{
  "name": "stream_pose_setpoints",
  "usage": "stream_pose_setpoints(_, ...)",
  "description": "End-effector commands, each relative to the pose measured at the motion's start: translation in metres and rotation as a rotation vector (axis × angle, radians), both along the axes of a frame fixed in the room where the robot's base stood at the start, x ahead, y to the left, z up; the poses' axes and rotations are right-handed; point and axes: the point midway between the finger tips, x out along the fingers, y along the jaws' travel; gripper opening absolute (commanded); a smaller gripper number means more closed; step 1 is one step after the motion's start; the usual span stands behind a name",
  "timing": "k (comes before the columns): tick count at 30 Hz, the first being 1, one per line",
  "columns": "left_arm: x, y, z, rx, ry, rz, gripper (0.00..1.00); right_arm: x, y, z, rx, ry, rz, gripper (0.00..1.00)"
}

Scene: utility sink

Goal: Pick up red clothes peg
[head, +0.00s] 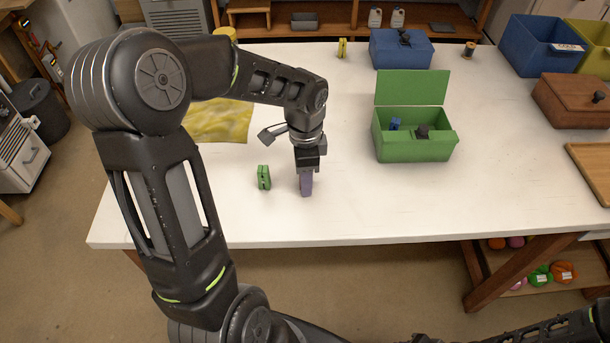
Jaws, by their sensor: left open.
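No red clothes peg shows in the head view. A green peg (264,177) stands upright on the white table near its front edge. My left gripper (307,178) points down just to the right of the green peg and apart from it. It is open. A dull purple piece (306,186) shows right at its fingertips; I cannot tell whether this is a peg between the fingers or part of the gripper. A yellow peg (342,47) stands at the back. A small blue piece (396,124) is in an open green box (414,149). My right gripper is out of view.
A blue lidded box (400,50) and a thread spool (469,49) stand at the back. A blue bin (540,45), a brown wooden box (572,104) and a wooden board (592,165) line the right. A yellow cloth (218,121) lies left. The front middle is clear.

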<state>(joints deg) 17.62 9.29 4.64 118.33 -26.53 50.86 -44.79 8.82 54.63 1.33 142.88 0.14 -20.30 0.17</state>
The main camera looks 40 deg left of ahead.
Motion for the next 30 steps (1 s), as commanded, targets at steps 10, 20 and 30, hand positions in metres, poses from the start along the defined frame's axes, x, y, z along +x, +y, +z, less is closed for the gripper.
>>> stream_pose_setpoints(10, 0.0002, 0.0001, 0.0005, 0.0, 0.0, 0.0, 0.47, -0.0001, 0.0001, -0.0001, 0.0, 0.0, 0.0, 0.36)
stream_pose_setpoints(20, 0.0003, 0.0, 0.0006, 0.0, 0.0, 0.0, 0.27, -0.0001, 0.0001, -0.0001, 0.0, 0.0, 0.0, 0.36)
stream_pose_setpoints(30, 0.0001, 0.0, 0.0006, 0.0, 0.0, 0.0, 0.0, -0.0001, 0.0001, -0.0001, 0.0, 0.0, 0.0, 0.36)
